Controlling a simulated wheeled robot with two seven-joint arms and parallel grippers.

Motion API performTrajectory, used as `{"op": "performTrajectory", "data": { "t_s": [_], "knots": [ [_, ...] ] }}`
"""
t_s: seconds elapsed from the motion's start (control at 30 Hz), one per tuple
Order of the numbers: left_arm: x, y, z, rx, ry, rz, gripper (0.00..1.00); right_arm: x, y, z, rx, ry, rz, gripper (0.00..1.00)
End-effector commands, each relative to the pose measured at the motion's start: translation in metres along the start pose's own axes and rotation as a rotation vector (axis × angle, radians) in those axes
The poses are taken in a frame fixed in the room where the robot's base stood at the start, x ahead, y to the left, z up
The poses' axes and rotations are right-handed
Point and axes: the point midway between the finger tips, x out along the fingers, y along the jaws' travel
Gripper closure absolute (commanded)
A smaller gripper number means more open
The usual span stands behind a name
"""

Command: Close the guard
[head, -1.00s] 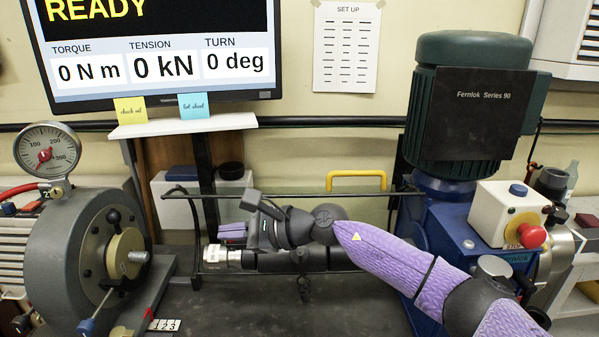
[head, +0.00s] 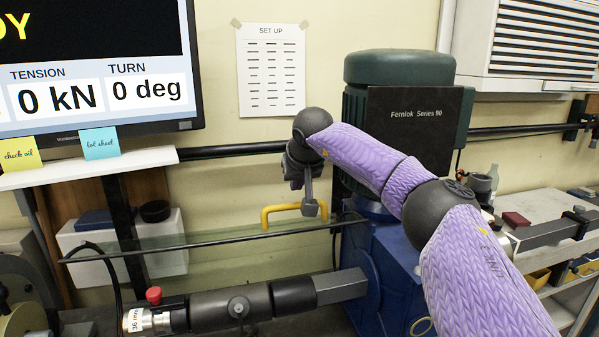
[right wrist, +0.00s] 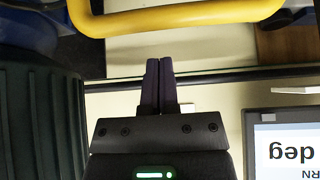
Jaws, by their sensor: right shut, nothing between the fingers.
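The guard is a clear panel (head: 215,258) with a black rail, standing behind the dark horizontal shaft. Its yellow handle (head: 268,216) shows just above the rail in the head view. My right gripper (head: 310,207) hangs down at the right part of the handle and overlaps it in the picture. In the right wrist view the gripper's two fingers (right wrist: 159,82) are together and empty, and the yellow handle (right wrist: 180,20) crosses beyond their tips with a visible gap. Whether the gripper touches the handle elsewhere cannot be told. My left gripper is not in view.
The shaft (head: 240,303) with a red knob (head: 153,295) lies in front of the guard. The motor (head: 400,140) and its blue housing (head: 385,270) stand right. The monitor (head: 95,75) and its shelf (head: 145,160) are at left.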

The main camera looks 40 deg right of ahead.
Motion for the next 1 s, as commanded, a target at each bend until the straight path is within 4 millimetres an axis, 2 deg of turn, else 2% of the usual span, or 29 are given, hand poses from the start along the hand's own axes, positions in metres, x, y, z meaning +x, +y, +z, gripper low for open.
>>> {"op": "performTrajectory", "data": {
  "t_s": [0.1,0.17,0.5,1.0],
  "knots": [
    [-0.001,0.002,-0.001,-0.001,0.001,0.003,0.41,0.022,-0.001,0.001,0.000,-0.005,0.001,1.00],
    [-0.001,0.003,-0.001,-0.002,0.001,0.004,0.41,0.029,0.000,0.001,0.000,-0.001,0.000,1.00],
    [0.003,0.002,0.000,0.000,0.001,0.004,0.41,0.005,0.000,0.029,0.000,0.001,-0.002,1.00],
    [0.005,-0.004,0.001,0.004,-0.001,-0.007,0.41,0.003,0.000,0.032,0.001,0.010,-0.002,1.00]
  ]
}}
